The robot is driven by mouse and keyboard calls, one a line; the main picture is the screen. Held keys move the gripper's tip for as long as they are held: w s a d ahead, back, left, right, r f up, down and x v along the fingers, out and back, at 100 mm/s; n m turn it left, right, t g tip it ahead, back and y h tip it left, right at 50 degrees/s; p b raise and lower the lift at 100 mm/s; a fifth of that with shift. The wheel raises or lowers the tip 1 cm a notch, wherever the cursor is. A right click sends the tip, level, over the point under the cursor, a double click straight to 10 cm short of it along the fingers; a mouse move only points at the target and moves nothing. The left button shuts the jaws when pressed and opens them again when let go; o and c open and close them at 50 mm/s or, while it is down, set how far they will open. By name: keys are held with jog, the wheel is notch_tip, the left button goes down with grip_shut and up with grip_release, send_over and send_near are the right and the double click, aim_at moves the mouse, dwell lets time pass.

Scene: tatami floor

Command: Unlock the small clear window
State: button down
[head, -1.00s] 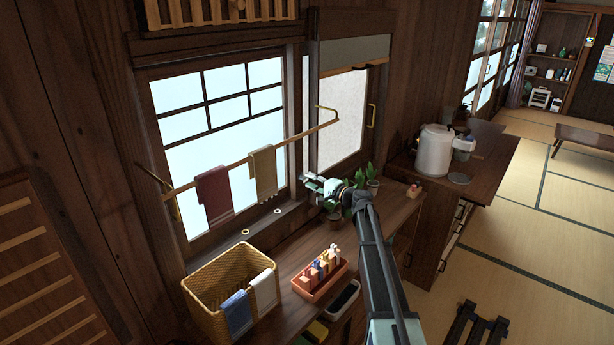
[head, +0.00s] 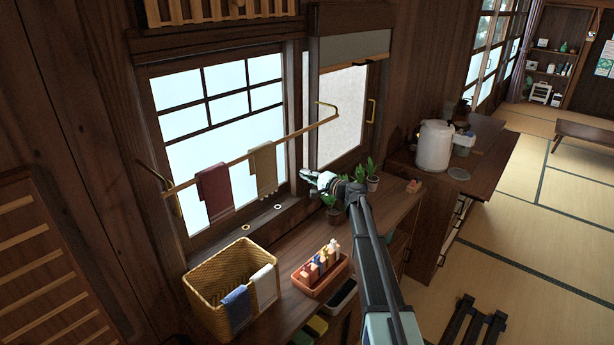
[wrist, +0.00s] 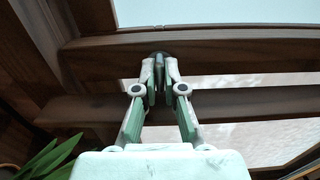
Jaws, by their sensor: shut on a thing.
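The clear window (head: 228,140), with dark glazing bars, is in the left wall in the head view. My gripper (head: 305,174) is at the lower right corner of this window, by the dark wooden frame. In the wrist view my gripper (wrist: 160,68) is shut on a small dark latch piece (wrist: 159,60) on the wooden window frame (wrist: 225,52). The fingertips hide part of the latch, and I cannot tell its turned position.
A brass towel rail (head: 250,155) with two towels (head: 215,192) crosses the window. Potted plants (head: 372,178) stand right of my gripper. A wicker basket (head: 205,290) and an orange tray (head: 338,279) stand on the counter below.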

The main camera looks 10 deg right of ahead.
jog(key=shift+m+b, duration=1.2)
jog(key=shift+m, duration=1)
jog(key=c, duration=1.3)
grip_release()
jog(key=shift+o, duration=0.2)
jog(key=v, duration=1.2)
